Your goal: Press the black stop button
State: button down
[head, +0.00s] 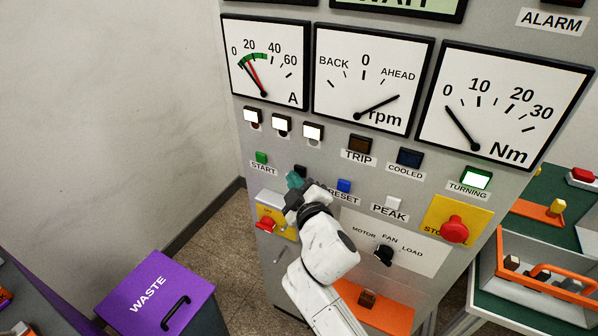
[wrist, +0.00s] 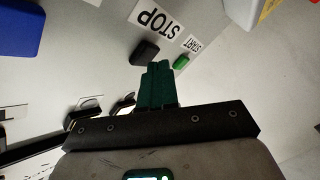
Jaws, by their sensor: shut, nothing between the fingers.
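The black stop button (head: 300,170) sits on the grey panel, between the green START button (head: 261,157) and the blue RESET button (head: 344,185). In the wrist view the black button (wrist: 145,52) shows under the upside-down STOP label (wrist: 159,18). My gripper (head: 294,179) is in front of the panel just below the black button in the head view, hiding the label there. In the wrist view the green fingers of my gripper (wrist: 155,68) are together and empty, their tips close to the black button. I cannot tell whether they touch it. The green button (wrist: 181,61) is right beside the fingertips.
A yellow plate with a red switch (head: 265,224) lies left of my arm. A red mushroom button (head: 454,229) on a yellow plate is farther right. The black rotary knob (head: 384,254) is near my arm. A purple waste bin (head: 155,293) stands at lower left.

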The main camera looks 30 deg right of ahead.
jog(key=shift+w+d, duration=0.25)
jog(key=shift+d, duration=0.1)
dwell(0.7)
dwell(0.4)
jog(key=shift+s+a, duration=0.5)
jog(key=shift+a, duration=0.15)
jog(key=s+a+b, duration=0.1)
jog(key=a, duration=0.1)
jog(key=s+a, duration=0.2)
jog(key=shift+b, duration=0.4)
dwell(0.7)
